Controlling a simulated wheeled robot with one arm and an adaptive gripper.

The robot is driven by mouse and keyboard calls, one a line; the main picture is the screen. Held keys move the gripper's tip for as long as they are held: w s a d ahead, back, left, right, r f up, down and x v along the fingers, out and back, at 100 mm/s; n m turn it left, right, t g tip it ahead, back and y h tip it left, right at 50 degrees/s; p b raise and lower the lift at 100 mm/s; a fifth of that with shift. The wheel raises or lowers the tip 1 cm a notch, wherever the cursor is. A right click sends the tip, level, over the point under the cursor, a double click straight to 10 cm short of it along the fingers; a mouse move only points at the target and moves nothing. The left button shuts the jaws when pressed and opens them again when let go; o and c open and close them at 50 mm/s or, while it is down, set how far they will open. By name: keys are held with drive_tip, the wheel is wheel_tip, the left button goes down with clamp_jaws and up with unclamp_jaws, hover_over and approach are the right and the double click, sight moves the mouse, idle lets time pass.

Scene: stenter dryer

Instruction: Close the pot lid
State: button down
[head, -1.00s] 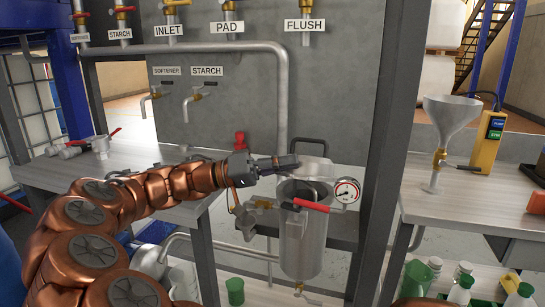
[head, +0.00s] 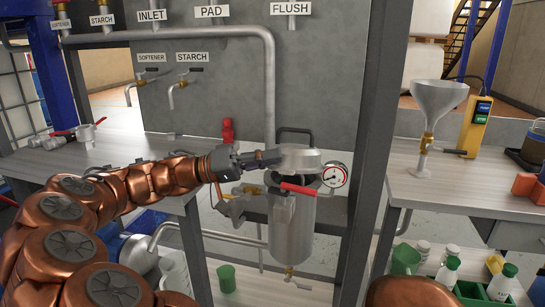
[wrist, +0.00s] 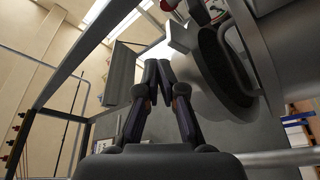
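The silver pot (head: 292,232) stands in the frame in the head view, with a red-handled lever (head: 298,188) across its upper front. Its silver lid (head: 301,160) is raised and tilted above the mouth, with a gap below it. A dark round opening with a thick rim (wrist: 222,65) shows in the wrist view. My gripper (head: 278,157) reaches in from the left, and its tips overlap the lid's left side. Contact is not clear. In the wrist view my gripper's fingers (wrist: 158,70) come together at the tips, with nothing visible between them.
A pressure gauge (head: 334,176) sits just right of the pot's mouth. A dark upright post (head: 366,130) stands further right, before a bench with a funnel (head: 437,100). A grey panel (head: 215,95) with taps is behind. A pipe (head: 270,95) runs down behind the pot.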

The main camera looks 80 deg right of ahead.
drive_tip(key=r+v, duration=0.2)
drive_tip(key=v, duration=1)
drive_tip(key=shift+w+r, duration=0.2)
drive_tip(key=shift+w, duration=0.3)
drive_tip(key=shift+a, duration=0.1)
drive_tip(key=w+a+f+n+t+h, duration=0.1)
drive_tip(key=w+a+f+n+t, duration=0.1)
drive_tip(key=a+f+n+t, duration=0.65)
drive_tip(key=w+a+f+n+t+h, duration=0.1)
drive_tip(key=w+a+f+n+t, duration=0.2)
drive_tip(key=a+f+n+t, duration=0.55)
drive_tip(key=a+f+n+y, duration=0.2)
drive_tip(key=a+f+n, duration=0.25)
drive_tip(key=a, duration=0.75)
drive_tip(key=a+f+n+y, duration=0.25)
drive_tip(key=a+f, duration=0.25)
drive_tip(key=a, duration=0.7)
wheel_tip(320, 180, up, 27)
drive_tip(key=t+p, duration=0.1)
drive_tip(key=p, duration=2.4)
drive_tip(key=shift+s+f, duration=0.25)
